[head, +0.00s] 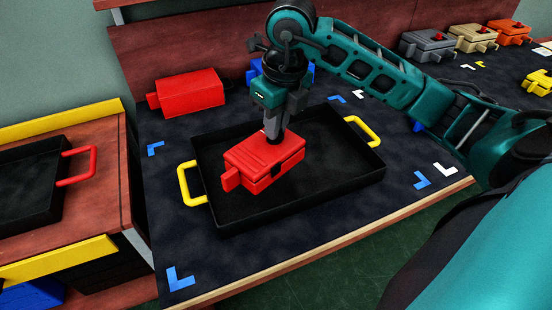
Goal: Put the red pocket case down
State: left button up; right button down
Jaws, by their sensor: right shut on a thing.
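The red pocket case (265,158) is a small boxy case with a tab on its left end. It is over the black tray (333,197), which has yellow handles. I cannot tell whether the case touches the tray floor. My right gripper (271,137), on the teal arm from the right, points down and is shut on the top of the case. The gripper hides part of the case's top. My left gripper is not in view.
Another red case (191,94) stands behind the tray, with a blue one (296,71) partly hidden by my arm. Grey, tan and orange cases (427,45) stand at the back right. A second tray with a red handle (77,165) is at left.

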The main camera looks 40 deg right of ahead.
aim_at(276, 155)
notch_tip(276, 155, down, 4)
notch_tip(276, 155, down, 4)
jog(key=shift+r+b, duration=0.1)
jog(key=shift+b, duration=0.45)
jog(key=shift+f, duration=0.3)
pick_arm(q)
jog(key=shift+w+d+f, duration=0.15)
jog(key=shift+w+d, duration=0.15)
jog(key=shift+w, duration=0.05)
pick_arm(e)
jog(key=shift+f, duration=0.2)
jog(key=c, duration=1.2)
grip_release()
jog(key=shift+r, duration=0.1)
